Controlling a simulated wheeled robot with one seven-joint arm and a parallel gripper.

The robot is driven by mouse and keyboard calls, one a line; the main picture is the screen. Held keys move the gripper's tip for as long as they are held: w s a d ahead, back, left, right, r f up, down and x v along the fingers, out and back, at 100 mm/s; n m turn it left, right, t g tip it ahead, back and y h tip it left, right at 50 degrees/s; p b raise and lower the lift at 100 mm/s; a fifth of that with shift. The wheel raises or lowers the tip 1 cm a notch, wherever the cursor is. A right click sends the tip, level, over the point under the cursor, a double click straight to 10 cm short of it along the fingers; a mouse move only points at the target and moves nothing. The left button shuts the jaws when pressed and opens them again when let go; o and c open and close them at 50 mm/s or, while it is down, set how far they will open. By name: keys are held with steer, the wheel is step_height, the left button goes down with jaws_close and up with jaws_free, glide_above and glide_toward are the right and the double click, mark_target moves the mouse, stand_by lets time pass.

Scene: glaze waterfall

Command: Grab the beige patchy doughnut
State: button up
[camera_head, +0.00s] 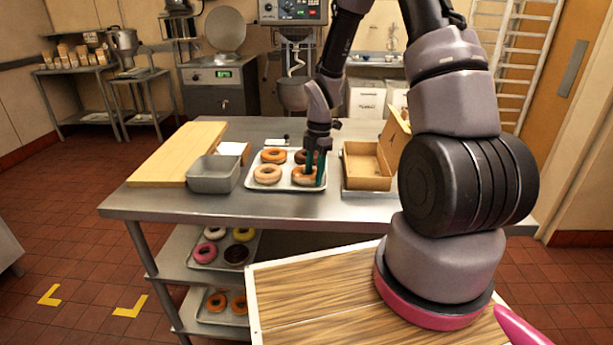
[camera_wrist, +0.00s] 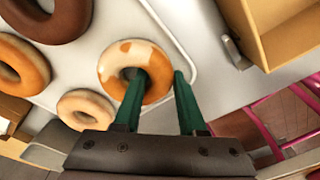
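The beige patchy doughnut (camera_wrist: 110,67), brown with pale glaze patches, lies on a metal tray (camera_head: 240,184); it also shows in the head view (camera_head: 299,176), partly hidden by my gripper. My gripper (camera_wrist: 160,74), with green fingers, is over the right side of its ring. In the wrist view one finger reaches into the hole area and the other is just outside the right edge. The fingers are apart with the ring between them, and a small gap shows at the outer finger. My gripper also shows in the head view (camera_head: 315,168).
A plain beige doughnut (camera_head: 267,174), a brown one (camera_head: 273,156) and a dark one (camera_head: 301,157) share the tray. An open cardboard box (camera_head: 366,183) stands close on the right. A grey metal pan (camera_head: 213,186) and a wooden board (camera_head: 178,153) are on the left.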

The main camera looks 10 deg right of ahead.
jaws_close()
steer(key=shift+r, duration=0.1)
